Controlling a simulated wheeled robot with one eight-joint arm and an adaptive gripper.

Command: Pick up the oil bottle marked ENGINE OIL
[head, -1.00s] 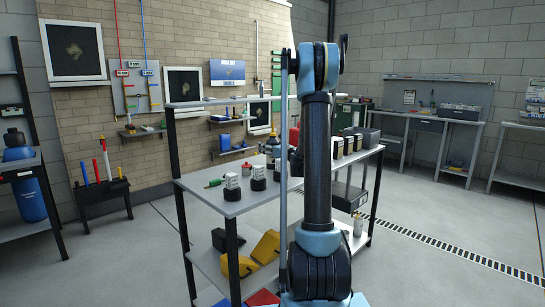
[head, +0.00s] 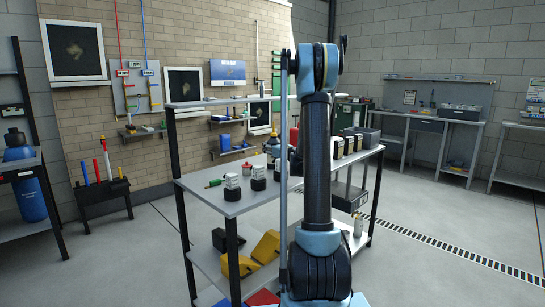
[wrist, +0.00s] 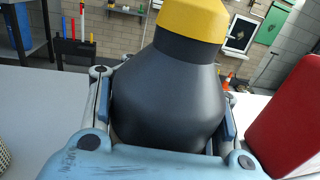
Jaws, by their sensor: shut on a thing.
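A dark grey bottle with a yellow top (wrist: 172,85) fills the middle of the wrist view, tilted in the picture. My gripper (wrist: 167,108) is shut on it, with one finger against each side. No marking shows on the side facing the wrist camera, so I cannot read ENGINE OIL on it. In the head view a dark bottle with a yellowish top (head: 272,146) shows at the back of the workbench, just left of my arm. My gripper is hidden behind my arm there.
A red container (wrist: 288,128) stands close to the right of the bottle. The grey workbench (head: 237,206) carries several small black-based parts (head: 232,187) and a green-handled tool (head: 214,183). Dark boxes (head: 352,141) stand right of my arm. Yellow pieces (head: 265,245) lie on the lower shelf.

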